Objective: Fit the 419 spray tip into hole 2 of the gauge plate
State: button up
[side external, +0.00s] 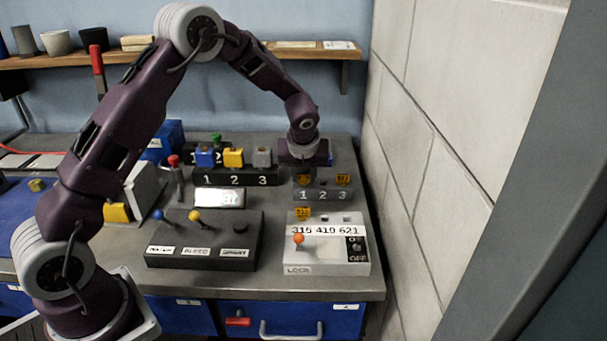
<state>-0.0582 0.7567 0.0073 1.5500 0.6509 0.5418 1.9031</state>
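A dark block marked 1 2 3 (322,196), which looks like the gauge plate, stands at the right of the bench. One orange tip (303,180) shows at its left and another orange tip (343,180) at its right. A third orange tip (303,213) stands behind the 315 label on the white box. Dark openings show behind the 419 and 621 labels. The numbers on the tips are too small to read, so I cannot tell which is 419. My gripper (310,164) points down just above the dark block; its fingers and any held thing are unclear.
The white box (326,262) has an orange-knobbed lever and a switch. Left of it is a black lever box (204,256). Another 1 2 3 block (236,178) carries blue, yellow and grey pieces. A wall (450,110) rises close on the right.

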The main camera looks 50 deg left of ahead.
grip_shut()
jog(key=shift+r, duration=0.25)
jog(key=shift+r, duration=0.3)
jog(key=shift+r, duration=0.1)
jog(key=shift+r, duration=2.45)
